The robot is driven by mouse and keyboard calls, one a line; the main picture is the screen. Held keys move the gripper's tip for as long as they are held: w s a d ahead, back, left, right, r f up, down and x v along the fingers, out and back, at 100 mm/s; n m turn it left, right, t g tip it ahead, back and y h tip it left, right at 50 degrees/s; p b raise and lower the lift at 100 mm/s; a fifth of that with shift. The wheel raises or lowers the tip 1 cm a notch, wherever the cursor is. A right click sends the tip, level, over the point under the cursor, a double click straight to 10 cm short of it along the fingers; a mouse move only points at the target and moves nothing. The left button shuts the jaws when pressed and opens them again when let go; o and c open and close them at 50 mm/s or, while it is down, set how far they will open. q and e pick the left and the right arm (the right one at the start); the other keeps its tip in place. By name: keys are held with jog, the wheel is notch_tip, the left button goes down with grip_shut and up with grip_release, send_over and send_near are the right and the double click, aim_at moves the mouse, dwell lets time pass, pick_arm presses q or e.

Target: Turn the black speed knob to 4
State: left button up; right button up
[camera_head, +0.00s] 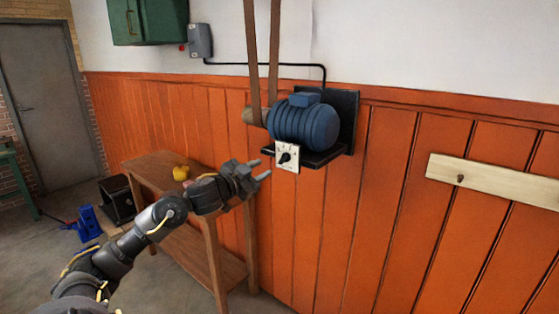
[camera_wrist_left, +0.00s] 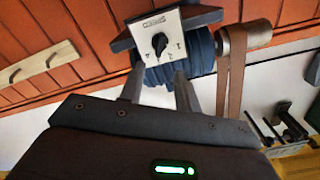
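The black speed knob (camera_head: 285,158) sits on a white dial plate (camera_head: 294,167) at the front of the shelf under a blue motor (camera_head: 305,124). The knob also shows in the left wrist view (camera_wrist_left: 160,42), where the picture is turned over. My left gripper (camera_head: 263,168) is just left of and a little below the dial in the head view, apart from the knob. Its two fingers stand apart with nothing between them; they also show in the wrist view (camera_wrist_left: 158,80). My right gripper is out of view.
A wooden bench (camera_head: 150,166) with a yellow object (camera_head: 181,172) stands below my left arm. Brown belts (camera_head: 262,60) rise beside the motor. A pale peg board (camera_head: 490,181) is on the orange wall at right. The space before the dial is clear.

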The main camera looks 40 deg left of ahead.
aim_at(281, 159)
pick_arm(q)
jog(key=shift+w+p, duration=1.5)
jog(key=shift+w, duration=3.5)
jog(key=shift+c, duration=0.3)
jog(key=shift+s+a, duration=0.1)
grip_shut()
